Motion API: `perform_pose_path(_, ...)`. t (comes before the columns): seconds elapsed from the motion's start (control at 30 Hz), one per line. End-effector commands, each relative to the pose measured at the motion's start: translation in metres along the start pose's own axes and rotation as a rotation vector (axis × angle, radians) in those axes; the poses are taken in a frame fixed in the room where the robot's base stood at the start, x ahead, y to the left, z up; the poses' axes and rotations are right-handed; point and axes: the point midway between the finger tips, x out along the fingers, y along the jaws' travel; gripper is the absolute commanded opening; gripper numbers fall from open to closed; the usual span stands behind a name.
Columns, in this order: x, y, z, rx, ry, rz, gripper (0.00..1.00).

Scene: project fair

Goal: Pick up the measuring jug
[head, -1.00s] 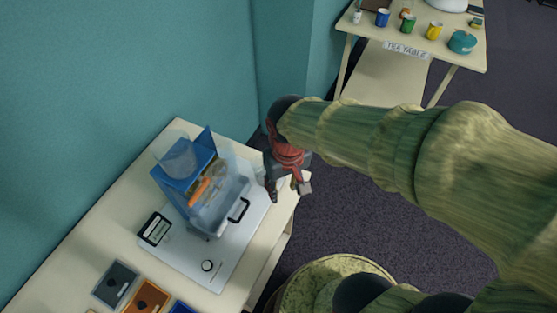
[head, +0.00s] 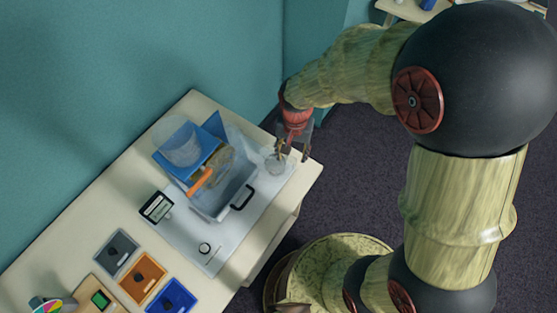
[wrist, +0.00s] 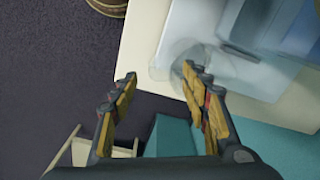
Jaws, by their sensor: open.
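A small clear vessel, which looks like the measuring jug (head: 275,163), stands at the right end of the white board on the table. It is see-through, so its handle and marks cannot be made out. In the wrist view the clear jug (wrist: 176,62) shows as a faint round outline just beyond the fingertips, overlapping the right finger. My gripper (head: 293,155) is open and empty, pointing down close to the right of the jug. In the wrist view my gripper (wrist: 160,78) has its fingers apart with dark floor and table edge between them.
A clear tank (head: 225,198) with a black handle and a blue stand holding a translucent container (head: 180,145) are left of the jug. A black display (head: 157,207) and coloured trays (head: 143,276) lie nearer. The table's right edge is close to my gripper.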

Motion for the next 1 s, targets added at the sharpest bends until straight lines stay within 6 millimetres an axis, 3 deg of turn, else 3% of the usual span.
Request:
perform_pose_path(0.4, 0.051, 0.002, 0.0, -0.002, -0.001, 0.001, 0.47)
perform_pose_path(0.67, 0.052, 0.001, 0.0, -0.002, 0.0, 0.0, 0.47)
perform_pose_path(1.0, 0.052, 0.001, 0.0, -0.002, 0.0, 0.0, 0.28)
